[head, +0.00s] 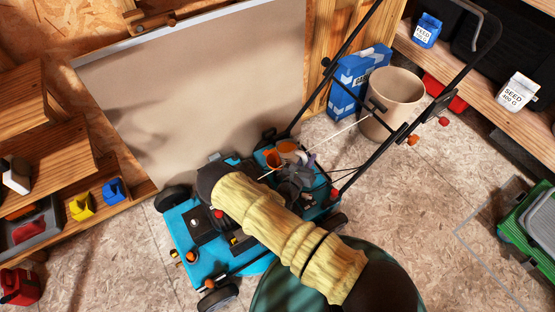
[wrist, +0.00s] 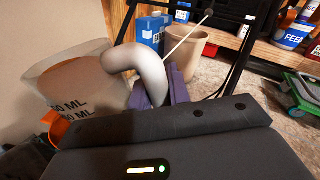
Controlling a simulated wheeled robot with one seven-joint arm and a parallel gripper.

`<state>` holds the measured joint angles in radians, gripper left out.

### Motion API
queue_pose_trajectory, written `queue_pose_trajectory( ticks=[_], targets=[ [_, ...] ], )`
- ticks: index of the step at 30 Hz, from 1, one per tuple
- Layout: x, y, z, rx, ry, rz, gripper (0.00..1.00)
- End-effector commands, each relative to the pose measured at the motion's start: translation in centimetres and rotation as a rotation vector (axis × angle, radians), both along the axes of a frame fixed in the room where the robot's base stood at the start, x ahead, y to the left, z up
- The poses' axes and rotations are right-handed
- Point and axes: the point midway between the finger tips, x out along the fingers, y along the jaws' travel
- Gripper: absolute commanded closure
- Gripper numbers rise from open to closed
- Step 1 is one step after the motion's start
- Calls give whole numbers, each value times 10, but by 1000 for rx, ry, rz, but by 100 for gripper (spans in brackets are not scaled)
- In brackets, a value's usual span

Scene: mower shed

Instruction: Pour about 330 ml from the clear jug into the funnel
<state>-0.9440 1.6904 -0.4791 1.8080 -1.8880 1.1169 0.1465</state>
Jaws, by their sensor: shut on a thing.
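The clear jug (wrist: 75,82) with dark ML markings fills the left of the wrist view. Its thick grey handle (wrist: 148,72) is between the purple fingers of my gripper (wrist: 163,88), which is shut on it. An orange funnel (wrist: 52,122) shows low beside and behind the jug in the wrist view. In the head view the funnel (head: 271,164) is over the blue mower, close to my gripper (head: 302,170). The jug looks tilted in the wrist view, but that camera may be tilted too.
The blue mower (head: 188,222) stands below my arm, its black handlebar (head: 350,42) rising to the right. A beige bin (head: 395,92) and a blue box (head: 352,82) stand behind it. Floor between is clear.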

Motion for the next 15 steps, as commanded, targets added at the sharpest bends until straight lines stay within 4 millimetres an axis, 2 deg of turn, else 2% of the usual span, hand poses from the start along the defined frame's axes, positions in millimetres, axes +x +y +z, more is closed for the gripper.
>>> queue_pose_trajectory(
  ticks=[15],
  targets=[
    [1, -1, 3, -28, 20, -2, 100]
  ],
)
